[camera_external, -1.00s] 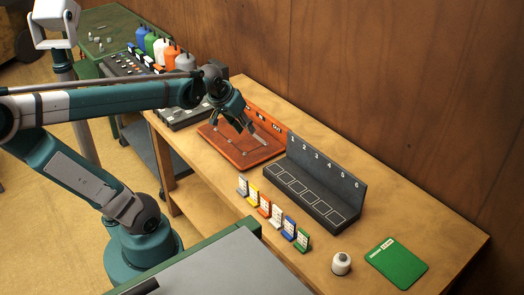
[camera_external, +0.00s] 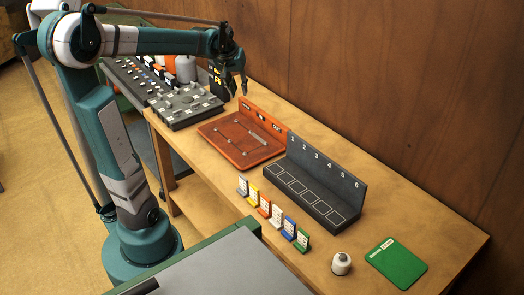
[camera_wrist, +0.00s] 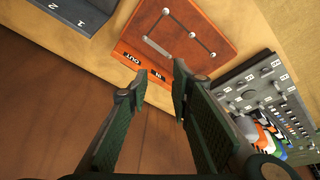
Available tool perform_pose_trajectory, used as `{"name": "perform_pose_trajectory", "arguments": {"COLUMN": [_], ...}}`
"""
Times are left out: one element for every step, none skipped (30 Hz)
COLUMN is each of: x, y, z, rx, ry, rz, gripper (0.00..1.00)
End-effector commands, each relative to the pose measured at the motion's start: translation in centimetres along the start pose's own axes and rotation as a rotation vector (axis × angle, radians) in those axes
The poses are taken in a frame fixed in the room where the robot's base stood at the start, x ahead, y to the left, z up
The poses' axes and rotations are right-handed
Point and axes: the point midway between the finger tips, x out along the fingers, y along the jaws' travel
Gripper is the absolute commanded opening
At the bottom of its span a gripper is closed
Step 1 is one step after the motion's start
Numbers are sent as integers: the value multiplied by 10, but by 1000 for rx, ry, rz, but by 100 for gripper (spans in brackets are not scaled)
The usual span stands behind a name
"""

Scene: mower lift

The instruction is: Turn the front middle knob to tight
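A dark grey panel (camera_external: 186,106) with several knobs and pale labels lies on the bench left of the red-brown board. It also shows at the right of the wrist view (camera_wrist: 247,76). The knobs are too small for me to read their settings or to single out the front middle one. My gripper (camera_external: 243,90) points down in the air near the back edge of the bench, beyond the red-brown board. In the wrist view my gripper (camera_wrist: 158,80) is open, with nothing between its fingers.
The red-brown board (camera_external: 229,146) has a slotted bar, pegs and an upright labelled back. A black numbered rack (camera_external: 325,207), small coloured cards (camera_external: 264,207), a white jar (camera_external: 341,263) and a green pad (camera_external: 398,263) stand to the right. A wooden wall rises behind.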

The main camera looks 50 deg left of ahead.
Motion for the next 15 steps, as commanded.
{"name": "perform_pose_trajectory", "arguments": {"x": [3, 5, 8, 10, 12, 15, 18, 20, 24, 26, 29, 33, 35, 38, 42], "y": [-8, -13, -18, -23, -28, -34, -39, -44, -52, -56, -62, -70, -75, -80, -89], "z": [-12, -18, -25, -30, -36, -44, -49, -55, -61, -67, -72, -78, -83, -88, -94], "rx": [-21, -34, -49, -61, -74, -90, -102, -115, -131, -142, -155, -172, -184, -196, -213], "ry": [-6, -10, -16, -20, -24, -29, -33, -38, -44, -48, -52, -57, -61, -65, -71], "rz": [-7, -11, -16, -20, -24, -29, -33, -36, -42, -45, -49, -54, -58, -61, -66], "gripper": [23, 23, 23, 23, 23, 23, 23, 23, 23, 23, 23, 23, 23, 23, 23]}}
